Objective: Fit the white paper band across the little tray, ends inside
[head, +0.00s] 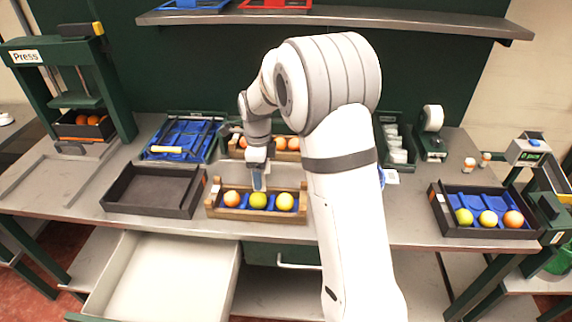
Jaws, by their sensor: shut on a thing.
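The little wooden tray (272,216) stands near the front of the table and holds an orange fruit (232,199), a yellow-green fruit (258,200) and a yellow fruit (284,201) in a row on blue lining. My gripper (258,187) points down over the tray's middle, right at the yellow-green fruit. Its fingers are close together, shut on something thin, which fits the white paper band. The band itself is too small or hidden to make out, and I cannot tell whether its ends touch the tray.
A similar tray with fruit (281,155) stands behind. An empty dark tray (153,189) is to the left, beside a blue-lined crate (183,154). A dark crate with several fruits (486,227) is at right. An open drawer (165,280) juts out below the table. A shelf (335,22) hangs above.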

